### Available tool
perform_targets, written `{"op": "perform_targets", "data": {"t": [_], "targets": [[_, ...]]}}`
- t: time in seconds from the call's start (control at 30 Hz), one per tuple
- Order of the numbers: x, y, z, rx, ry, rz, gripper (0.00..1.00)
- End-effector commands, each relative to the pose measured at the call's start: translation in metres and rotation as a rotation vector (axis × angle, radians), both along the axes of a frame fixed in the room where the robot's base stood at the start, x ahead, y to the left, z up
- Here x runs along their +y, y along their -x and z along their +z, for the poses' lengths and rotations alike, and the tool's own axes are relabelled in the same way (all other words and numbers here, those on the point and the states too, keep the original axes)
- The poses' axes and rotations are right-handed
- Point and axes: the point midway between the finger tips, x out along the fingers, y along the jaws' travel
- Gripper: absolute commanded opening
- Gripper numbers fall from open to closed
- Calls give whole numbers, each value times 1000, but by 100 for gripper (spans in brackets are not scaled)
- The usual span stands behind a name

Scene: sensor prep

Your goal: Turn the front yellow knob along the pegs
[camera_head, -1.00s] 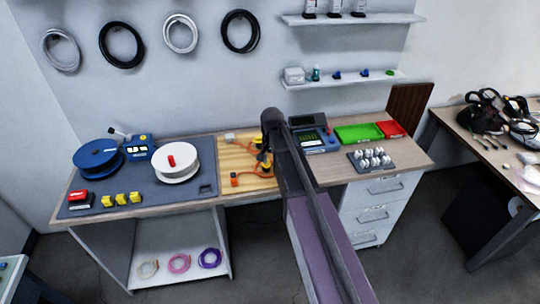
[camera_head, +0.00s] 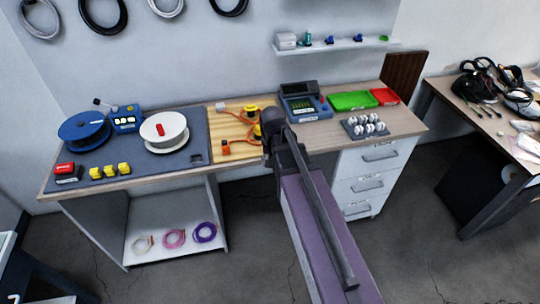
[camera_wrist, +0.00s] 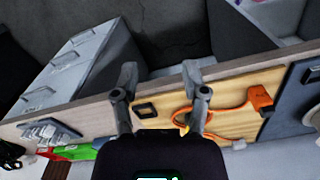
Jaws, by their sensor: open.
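The wooden board (camera_head: 220,148) sits on the bench between the grey mat and the instrument. Two yellow knobs stand on it, a back one (camera_head: 252,111) and the front yellow knob (camera_head: 257,131). My arm stands close to the right of the front knob. An orange cable runs over the board to an orange plug (camera_head: 225,147). In the wrist view, the board (camera_wrist: 228,122) lies beyond my gripper (camera_wrist: 160,82). The fingers are spread apart with nothing between them. The orange plug (camera_wrist: 260,98) shows right of them. The front knob is not clear there, and pegs are too small to make out.
A grey mat with a blue spool (camera_head: 84,131), a white spool (camera_head: 164,131) and yellow blocks (camera_head: 110,171) lies left. An instrument (camera_head: 303,103), green tray (camera_head: 352,101), red tray (camera_head: 384,96) and grey holder (camera_head: 366,127) stand right. Drawers (camera_head: 368,180) are below.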

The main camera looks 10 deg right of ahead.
Motion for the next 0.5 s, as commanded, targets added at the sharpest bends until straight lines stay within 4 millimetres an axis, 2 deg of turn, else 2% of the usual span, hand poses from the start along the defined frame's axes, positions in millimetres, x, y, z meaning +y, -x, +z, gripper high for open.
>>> {"op": "perform_targets", "data": {"t": [0.03,0.2,0.5], "targets": [[0,9,-6,0,0,13,57],[0,28,-15,0,0,59,57],[0,51,-26,0,0,119,57]]}}
